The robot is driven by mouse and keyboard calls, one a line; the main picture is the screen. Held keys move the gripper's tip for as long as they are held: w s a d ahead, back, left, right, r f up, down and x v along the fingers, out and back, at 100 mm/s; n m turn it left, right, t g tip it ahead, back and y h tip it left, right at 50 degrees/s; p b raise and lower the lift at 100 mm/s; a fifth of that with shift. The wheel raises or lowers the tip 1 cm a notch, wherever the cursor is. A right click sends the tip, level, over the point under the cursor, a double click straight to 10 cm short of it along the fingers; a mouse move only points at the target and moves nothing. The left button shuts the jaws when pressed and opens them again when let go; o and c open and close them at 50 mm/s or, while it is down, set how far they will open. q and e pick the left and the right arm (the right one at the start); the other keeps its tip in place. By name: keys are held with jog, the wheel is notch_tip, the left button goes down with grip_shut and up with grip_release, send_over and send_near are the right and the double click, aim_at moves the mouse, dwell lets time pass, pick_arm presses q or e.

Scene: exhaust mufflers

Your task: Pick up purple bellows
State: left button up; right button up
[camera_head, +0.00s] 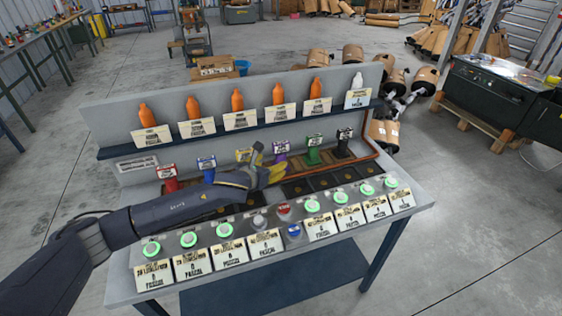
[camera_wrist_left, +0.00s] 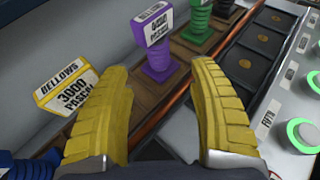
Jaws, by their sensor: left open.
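The purple bellows (camera_head: 280,158) stands in the row of coloured bellows on the bench, partly hidden behind my left gripper in the head view. In the left wrist view the purple bellows (camera_wrist_left: 160,62) stands upright with its white label, ahead of the space between my fingers. My left gripper (camera_head: 267,165) is open with yellow fingers and nothing between them. In the left wrist view the open left gripper (camera_wrist_left: 162,85) has its fingertips short of the purple bellows and apart from it. My right gripper is not in view.
A yellow-edged label (camera_wrist_left: 67,88) and blue bellows (camera_wrist_left: 28,165) are close to the left finger. Green bellows (camera_head: 313,150) and black bellows (camera_head: 344,143) stand to the right. Red bellows (camera_head: 170,178) is at the left. Lit green buttons (camera_head: 312,206) line the bench front.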

aim_at(279, 159)
pick_arm(q)
jog(key=shift+a+x, duration=0.1)
jog(key=shift+x, duration=2.35)
jog(key=shift+a+x, duration=0.15)
jog(key=shift+x, duration=2.3)
jog(key=shift+f, duration=0.1)
jog(key=shift+c, duration=0.2)
grip_shut()
